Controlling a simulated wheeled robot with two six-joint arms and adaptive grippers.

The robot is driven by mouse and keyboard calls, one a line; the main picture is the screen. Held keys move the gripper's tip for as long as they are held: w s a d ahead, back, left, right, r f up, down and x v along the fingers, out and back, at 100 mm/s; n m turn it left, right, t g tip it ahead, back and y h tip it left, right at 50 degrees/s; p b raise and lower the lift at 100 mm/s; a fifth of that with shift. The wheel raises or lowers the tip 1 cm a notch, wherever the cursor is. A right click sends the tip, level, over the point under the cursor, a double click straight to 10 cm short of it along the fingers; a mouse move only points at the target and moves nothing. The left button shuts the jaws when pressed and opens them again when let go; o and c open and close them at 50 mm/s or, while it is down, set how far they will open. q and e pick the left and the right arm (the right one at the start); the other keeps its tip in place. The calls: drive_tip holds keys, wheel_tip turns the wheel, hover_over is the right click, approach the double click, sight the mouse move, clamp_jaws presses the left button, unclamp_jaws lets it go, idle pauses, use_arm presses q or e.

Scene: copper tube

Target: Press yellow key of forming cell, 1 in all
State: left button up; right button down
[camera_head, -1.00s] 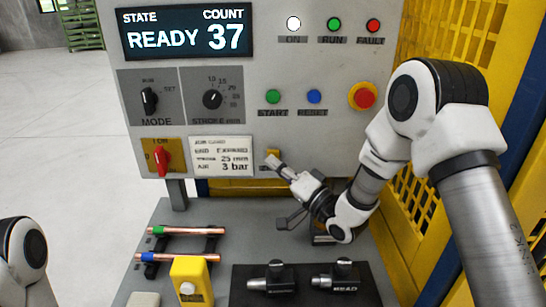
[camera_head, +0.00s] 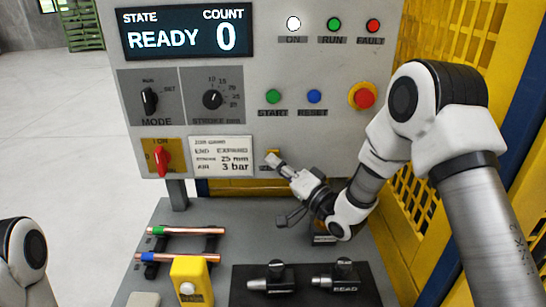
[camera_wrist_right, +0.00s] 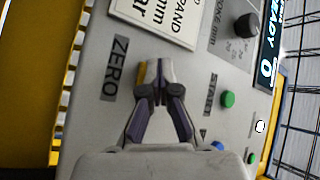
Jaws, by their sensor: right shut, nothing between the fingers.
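The forming cell's grey panel (camera_head: 330,75) faces me, and its display (camera_head: 188,32) reads READY and count 0. The small yellow key (camera_head: 273,152) sits low on the panel, right of the job card. In the right wrist view the yellow key (camera_wrist_right: 142,72) shows beside a ZERO label and is partly hidden by my fingers. My right gripper (camera_head: 275,162) is shut and empty, its fingertips at the key; they also show in the wrist view (camera_wrist_right: 159,68). I cannot tell whether they touch it. My left gripper is out of view.
A green START button (camera_head: 273,96), a blue RESET button (camera_head: 314,96) and a red stop button (camera_head: 364,97) are above. Copper tubes (camera_head: 188,231) lie on a rack on the bench below, near a yellow button box (camera_head: 191,280) and a black fixture (camera_head: 306,293).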

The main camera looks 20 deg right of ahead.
drive_tip(key=shift+s, duration=0.1)
drive_tip(key=shift+s+a, duration=0.2)
drive_tip(key=shift+s, duration=0.45)
drive_tip(key=s, duration=0.2)
drive_tip(key=s+a+b, duration=0.1)
drive_tip(key=s, duration=0.1)
drive_tip(key=shift+s+a, duration=0.2)
drive_tip(key=shift+s, duration=0.2)
